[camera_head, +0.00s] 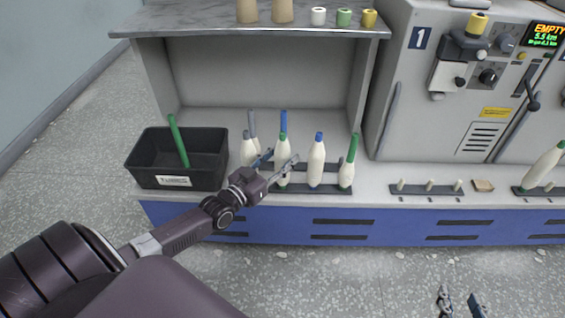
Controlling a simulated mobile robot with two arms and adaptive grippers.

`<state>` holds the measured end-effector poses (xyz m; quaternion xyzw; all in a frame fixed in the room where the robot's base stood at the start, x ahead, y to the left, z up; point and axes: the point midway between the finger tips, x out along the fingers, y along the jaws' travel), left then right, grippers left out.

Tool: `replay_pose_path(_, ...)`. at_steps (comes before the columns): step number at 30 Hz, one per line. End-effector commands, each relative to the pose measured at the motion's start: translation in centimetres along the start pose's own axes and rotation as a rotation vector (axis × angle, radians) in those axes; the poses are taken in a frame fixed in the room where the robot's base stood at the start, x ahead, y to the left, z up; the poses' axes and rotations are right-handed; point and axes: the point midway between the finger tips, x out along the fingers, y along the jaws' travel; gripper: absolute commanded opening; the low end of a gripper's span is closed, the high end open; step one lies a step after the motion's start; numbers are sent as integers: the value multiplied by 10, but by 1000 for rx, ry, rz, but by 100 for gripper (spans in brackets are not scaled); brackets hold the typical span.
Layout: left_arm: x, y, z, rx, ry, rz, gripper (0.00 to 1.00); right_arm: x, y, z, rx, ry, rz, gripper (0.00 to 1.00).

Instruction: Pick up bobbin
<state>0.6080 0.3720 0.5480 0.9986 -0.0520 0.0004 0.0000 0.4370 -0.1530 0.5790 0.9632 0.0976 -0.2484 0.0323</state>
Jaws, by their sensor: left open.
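Several bobbins stand upright on a dark rack (330,191) on the bench. They carry white yarn and have coloured tube tops: a blue-topped bobbin (316,162), a green-topped bobbin (347,168) at the right end, another green-topped bobbin (283,152), and a grey-topped bobbin (248,152). Bare blue and grey tubes stand behind. My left gripper (282,172) is open in front of the rack's left part and hides part of the green-topped bobbin there. I cannot tell whether it touches. My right gripper (461,302) shows at the bottom edge, fingers apart and empty, over the floor.
A black bin (147,165) with a green tube (178,141) stands left of the rack. A shelf (200,20) with cones and small spools overhangs the bench. A machine (480,80) stands at right, with a peg rack (430,188) and another bobbin (543,166).

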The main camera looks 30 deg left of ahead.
Motion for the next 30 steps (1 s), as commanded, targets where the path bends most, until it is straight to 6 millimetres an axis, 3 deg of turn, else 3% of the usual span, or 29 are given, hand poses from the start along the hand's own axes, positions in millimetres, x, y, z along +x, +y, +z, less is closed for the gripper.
replay_pose_path(6, 0, 0, 0, 0, -1, 0, 41, 0, 0, 0, 0, 0, 0, 35)
replay_pose_path(16, 0, 0, 0, 0, 0, 0, 6, 0, 0, 0, 0, -1, 0, 35)
replay_pose_path(26, 0, 0, -2, 0, 0, 0, 6, 0, 0, 2, 0, -10, 0, 35)
replay_pose_path(30, 0, 0, -7, -1, 0, 0, 6, -4, 2, 14, 1, -68, 5, 35)
